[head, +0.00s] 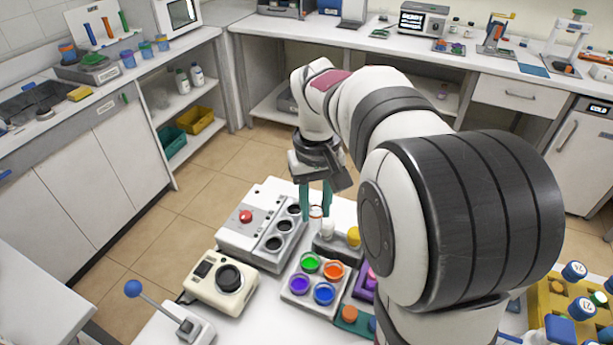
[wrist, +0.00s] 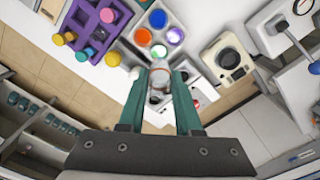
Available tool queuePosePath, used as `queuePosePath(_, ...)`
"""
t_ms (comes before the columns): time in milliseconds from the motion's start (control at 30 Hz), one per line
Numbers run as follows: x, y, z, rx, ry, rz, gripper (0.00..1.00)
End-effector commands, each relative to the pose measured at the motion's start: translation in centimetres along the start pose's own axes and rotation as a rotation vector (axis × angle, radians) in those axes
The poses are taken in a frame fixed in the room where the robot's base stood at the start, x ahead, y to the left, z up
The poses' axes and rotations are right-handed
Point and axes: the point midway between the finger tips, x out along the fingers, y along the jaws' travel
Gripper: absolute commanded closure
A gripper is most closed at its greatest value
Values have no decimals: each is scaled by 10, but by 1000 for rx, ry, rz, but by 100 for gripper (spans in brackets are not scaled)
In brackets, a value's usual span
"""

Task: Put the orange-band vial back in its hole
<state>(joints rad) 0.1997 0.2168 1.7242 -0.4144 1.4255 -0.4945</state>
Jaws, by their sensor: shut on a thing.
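My gripper (head: 316,212) points down with its teal fingers shut on a small clear vial. An orange band (head: 316,211) shows on the vial between the fingertips. In the wrist view the clear vial (wrist: 159,84) sits between the fingertips (wrist: 160,76). A grey-white machine (head: 246,232) with a red button and a row of dark round holes stands just left of the vial. A dark rack (head: 325,247) with a white-topped vial (head: 328,229) and a yellow-topped vial (head: 353,237) stands below and right of it. Which hole belongs to the vial cannot be told.
A tray of coloured cups (head: 299,295) stands in front. A cream device (head: 219,282) and a blue-knobbed lever box (head: 184,327) are at front left. A purple rack (wrist: 96,28) with coloured caps shows in the wrist view. A yellow rack (head: 541,301) is at right. Open floor lies left.

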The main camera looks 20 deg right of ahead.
Motion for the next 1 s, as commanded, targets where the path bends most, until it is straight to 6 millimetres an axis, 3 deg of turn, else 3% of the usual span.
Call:
queuePosePath(167, 17, 24, -4, 28, -3, 0, 100)
queuePosePath(367, 43, 67, -6, 85, -5, -1, 100)
queuePosePath(567, 80, 128, 5, 174, -5, -4, 100)
queuePosePath(700, 111, 177, 23, 249, -2, -6, 100)
queuePosePath(800, 128, 202, 35, 289, 0, -7, 100)
queuePosePath(1000, 139, 216, 43, 310, 4, -5, 100)
